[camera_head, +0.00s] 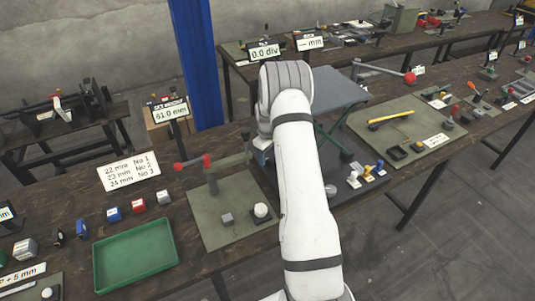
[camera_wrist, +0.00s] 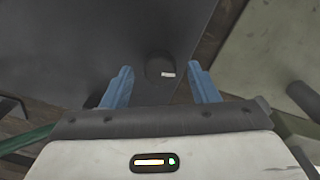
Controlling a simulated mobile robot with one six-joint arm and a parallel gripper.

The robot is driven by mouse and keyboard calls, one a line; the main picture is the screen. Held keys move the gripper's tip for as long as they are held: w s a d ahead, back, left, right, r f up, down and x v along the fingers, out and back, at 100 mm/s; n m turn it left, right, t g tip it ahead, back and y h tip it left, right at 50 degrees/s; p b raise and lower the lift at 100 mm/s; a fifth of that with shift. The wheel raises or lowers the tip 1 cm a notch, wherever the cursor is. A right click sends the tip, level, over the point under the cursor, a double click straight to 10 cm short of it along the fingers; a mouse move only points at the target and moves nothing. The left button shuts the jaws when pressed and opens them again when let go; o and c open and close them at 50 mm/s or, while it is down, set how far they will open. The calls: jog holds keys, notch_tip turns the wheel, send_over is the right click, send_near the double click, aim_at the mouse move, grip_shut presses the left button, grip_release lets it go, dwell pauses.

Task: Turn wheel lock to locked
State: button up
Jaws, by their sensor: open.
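In the wrist view, a dark round knob (camera_wrist: 154,66) with a small white mark stands on a dark grey plate (camera_wrist: 60,60). It may be the wheel lock, but I cannot read its mark or tell its position. My gripper (camera_wrist: 159,72) is open, with its two blue fingers apart, one to the left and one to the right of the knob in the picture. I cannot tell how far above the knob the fingers are, and no contact shows.
In the head view, a green press mat (camera_head: 204,233) lies left of my arm, with a red-ended lever (camera_head: 207,162) above it. A green tray (camera_head: 134,256) sits further left. Small coloured pieces (camera_head: 367,172) and a mat with a yellow-handled tool (camera_head: 390,118) are on the right.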

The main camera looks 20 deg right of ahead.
jog(key=shift+f, duration=0.4)
jog(key=shift+c, duration=0.3)
